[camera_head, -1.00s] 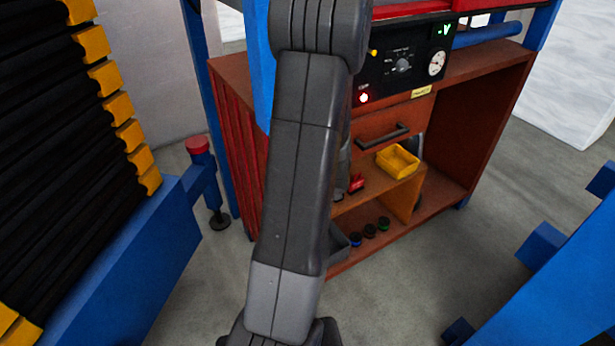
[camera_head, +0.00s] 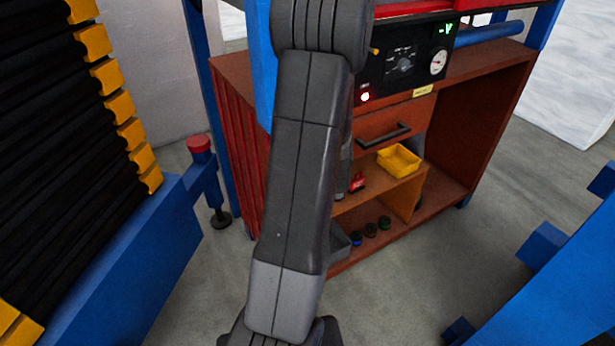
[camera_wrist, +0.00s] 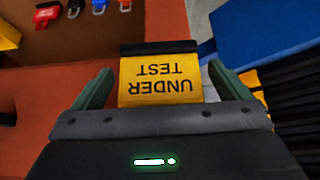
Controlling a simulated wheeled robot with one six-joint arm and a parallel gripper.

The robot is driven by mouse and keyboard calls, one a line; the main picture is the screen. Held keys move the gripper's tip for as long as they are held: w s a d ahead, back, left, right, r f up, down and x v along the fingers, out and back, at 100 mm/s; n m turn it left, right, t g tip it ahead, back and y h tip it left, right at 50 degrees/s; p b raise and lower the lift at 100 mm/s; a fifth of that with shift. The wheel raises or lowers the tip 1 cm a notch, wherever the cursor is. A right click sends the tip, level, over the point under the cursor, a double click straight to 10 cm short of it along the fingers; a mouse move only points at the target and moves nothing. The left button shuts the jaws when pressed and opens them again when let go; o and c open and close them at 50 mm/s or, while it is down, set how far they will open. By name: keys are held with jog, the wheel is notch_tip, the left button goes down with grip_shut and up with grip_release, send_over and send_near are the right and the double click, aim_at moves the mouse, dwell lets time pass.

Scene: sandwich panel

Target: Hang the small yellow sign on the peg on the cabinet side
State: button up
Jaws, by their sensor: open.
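The small yellow sign (camera_wrist: 158,82) reads UNDER TEST, upside down in the wrist view, with a black strip along its far edge. My gripper (camera_wrist: 162,80) is open, with one green-grey finger on each side of the sign. A gap shows at the right finger; I cannot tell whether the left one touches. In the head view my arm hides the gripper and this sign. The cabinet (camera_head: 492,120) stands behind my arm, with its ribbed red side (camera_head: 238,135) facing left. I cannot make out a peg on that side.
A yellow bin (camera_head: 399,160) and a red item (camera_head: 357,182) sit on the cabinet's shelf below a drawer (camera_head: 390,130). Round dark items (camera_head: 370,230) lie lower. A blue stand with a red knob (camera_head: 199,144) is left of the cabinet. Blue frames flank the grey floor (camera_head: 400,300).

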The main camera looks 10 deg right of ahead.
jog(key=p+v, duration=0.6)
jog(key=v, duration=0.7)
jog(key=shift+r, duration=0.4)
jog(key=shift+s+f, duration=0.1)
jog(key=shift+s, duration=0.05)
jog(key=b+x, duration=0.7)
jog(key=x, duration=0.6)
jog(key=shift+f, duration=0.35)
jog(key=shift+s+d+r, duration=0.2)
jog(key=shift+s+r, duration=0.25)
jog(key=shift+s, duration=0.05)
